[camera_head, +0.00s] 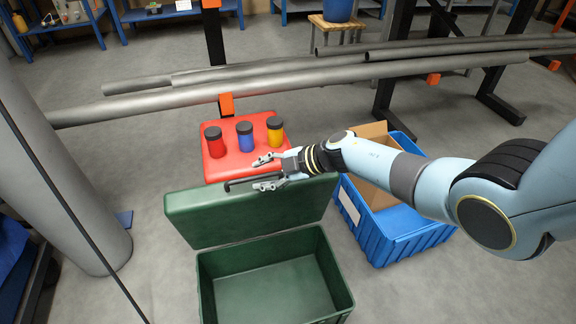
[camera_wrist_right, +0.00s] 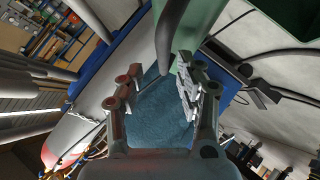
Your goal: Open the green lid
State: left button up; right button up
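The green lid (camera_head: 250,212) stands raised at the back of the green box (camera_head: 272,275), and the box's inside shows empty. A dark handle bar (camera_head: 245,182) runs along the lid's upper edge. My right gripper (camera_head: 263,172) is at that edge, with its fingers apart near the handle. In the right wrist view, the fingers (camera_wrist_right: 160,90) are spread, with the dark handle (camera_wrist_right: 168,35) beyond and between them and the green lid (camera_wrist_right: 205,25) beside it. Contact with the handle cannot be told. My left gripper is out of view.
A red stool (camera_head: 222,170) behind the lid holds red (camera_head: 214,143), blue (camera_head: 245,137) and yellow (camera_head: 275,131) jars with dark caps. A blue crate (camera_head: 395,232) with a cardboard box (camera_head: 368,178) stands right of the box. Grey pipes (camera_head: 290,85) cross behind; a grey column (camera_head: 62,180) stands left.

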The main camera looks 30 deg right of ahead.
jog(key=v, duration=0.7)
jog(key=shift+s+r, duration=0.2)
jog(key=shift+s, duration=0.05)
jog(key=shift+d, duration=0.15)
jog(key=s+f+m+h, duration=0.4)
jog(key=s+f+m, duration=0.8)
jog(key=s+f, duration=0.95)
jog(key=s+d+f+m+g+h, duration=0.1)
jog(key=s+f+m+g+h, duration=0.1)
jog(key=s, duration=1.2)
jog(key=s+d+f+m+g+h, duration=0.1)
jog(key=s+f+g, duration=0.5)
jog(key=s, duration=0.8)
jog(key=f+m+h, duration=0.1)
jog(key=m, duration=0.1)
jog(key=shift+s+d+m, duration=0.3)
jog(key=shift+d+m, duration=0.1)
